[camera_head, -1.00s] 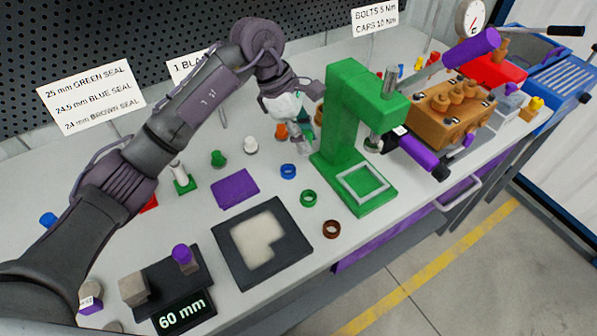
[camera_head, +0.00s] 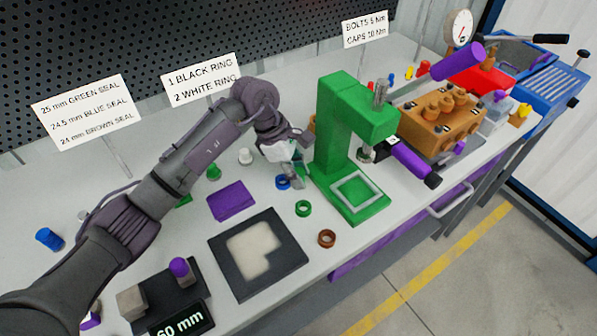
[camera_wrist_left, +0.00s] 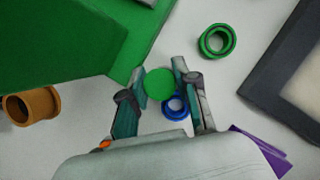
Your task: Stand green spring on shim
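My left gripper (camera_head: 297,183) is low over the bench, just left of the green press. In the left wrist view a plain green disc (camera_wrist_left: 159,84), which looks like the green spring seen end-on, sits between the fingertips (camera_wrist_left: 160,76), and they appear closed on it. In the head view the fingers and arm mostly hide it. A blue ring (camera_wrist_left: 176,107) shows just behind it and also beside the fingers in the head view (camera_head: 283,182). A flat purple square (camera_head: 231,201) lies left of the gripper; I cannot tell whether it is the shim.
The green press (camera_head: 341,140) stands close to the gripper's right. A green ring (camera_head: 303,208) and a brown ring (camera_head: 327,238) lie in front. A black frame plate (camera_head: 222,270), a green peg (camera_head: 213,172) and a white peg (camera_head: 245,156) are nearby. An orange-brown ring (camera_wrist_left: 32,105) lies beside the press.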

